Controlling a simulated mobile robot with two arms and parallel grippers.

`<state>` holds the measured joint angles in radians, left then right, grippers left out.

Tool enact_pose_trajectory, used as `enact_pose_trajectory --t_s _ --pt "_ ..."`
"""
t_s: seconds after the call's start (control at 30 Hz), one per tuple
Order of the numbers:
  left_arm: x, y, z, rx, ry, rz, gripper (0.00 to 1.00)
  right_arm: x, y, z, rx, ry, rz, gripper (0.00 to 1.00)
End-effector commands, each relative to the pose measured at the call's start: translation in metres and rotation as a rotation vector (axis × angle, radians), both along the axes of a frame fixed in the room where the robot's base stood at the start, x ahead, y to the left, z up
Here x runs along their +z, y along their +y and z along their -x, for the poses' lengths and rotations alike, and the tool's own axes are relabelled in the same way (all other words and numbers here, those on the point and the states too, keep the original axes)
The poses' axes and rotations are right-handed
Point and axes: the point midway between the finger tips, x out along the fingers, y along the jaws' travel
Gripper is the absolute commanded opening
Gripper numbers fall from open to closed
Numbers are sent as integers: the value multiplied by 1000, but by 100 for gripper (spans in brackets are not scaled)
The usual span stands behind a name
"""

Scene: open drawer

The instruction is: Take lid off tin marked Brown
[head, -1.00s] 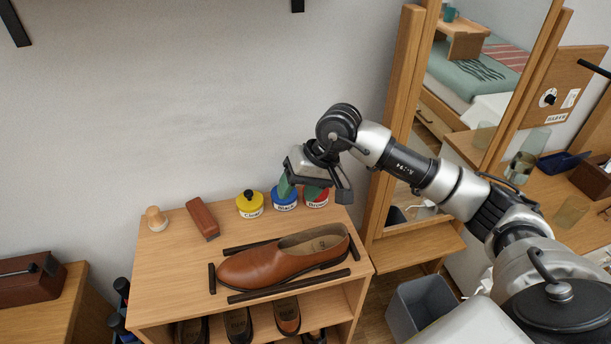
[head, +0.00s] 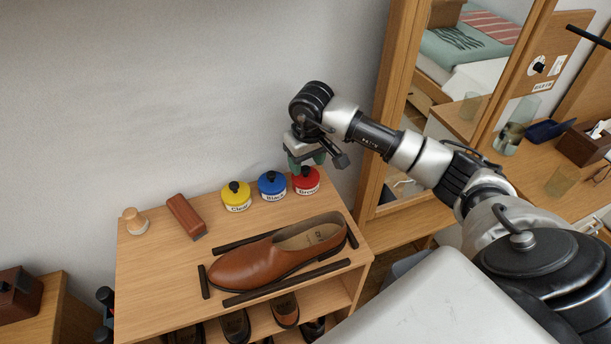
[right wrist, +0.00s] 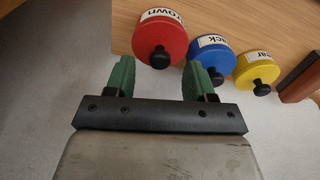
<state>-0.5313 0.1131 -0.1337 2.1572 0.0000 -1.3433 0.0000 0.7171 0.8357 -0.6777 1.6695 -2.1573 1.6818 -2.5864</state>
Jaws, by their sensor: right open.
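The tin marked Brown (head: 306,181) is red with a black knob on its lid, which is on. It stands at the right end of a row of tins on the wooden shelf unit. In the right wrist view the red tin (right wrist: 160,38) lies beyond the fingertips, its black knob roughly in line with the gap between them. My right gripper (head: 307,163) is open and empty, its green fingers just above and behind the red tin in the head view. In the right wrist view the open right gripper (right wrist: 158,78) touches nothing. My left gripper is not in view.
The blue tin marked Black (head: 271,185) stands close beside the red one, then the yellow tin marked Clear (head: 236,196). A brown brush (head: 186,216) and a wooden knob-shaped piece (head: 135,221) stand further left. A brown shoe (head: 275,252) lies in front. A mirror frame (head: 385,100) rises at right.

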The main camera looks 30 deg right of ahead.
Motion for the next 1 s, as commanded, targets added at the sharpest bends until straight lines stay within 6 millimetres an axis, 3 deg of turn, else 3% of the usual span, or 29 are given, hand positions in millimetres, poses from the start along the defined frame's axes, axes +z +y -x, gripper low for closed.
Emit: enact_pose_trajectory --t_s 0.13,0.4,0.77,1.0 --pt "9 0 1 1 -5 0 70 -18 0 -2 -2 0 -1 54" --pt "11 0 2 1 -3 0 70 -20 0 -3 0 -2 0 54" --pt "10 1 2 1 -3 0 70 -20 0 -3 -1 -2 0 1" --pt "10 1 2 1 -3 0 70 -20 0 -2 -1 -2 0 1"
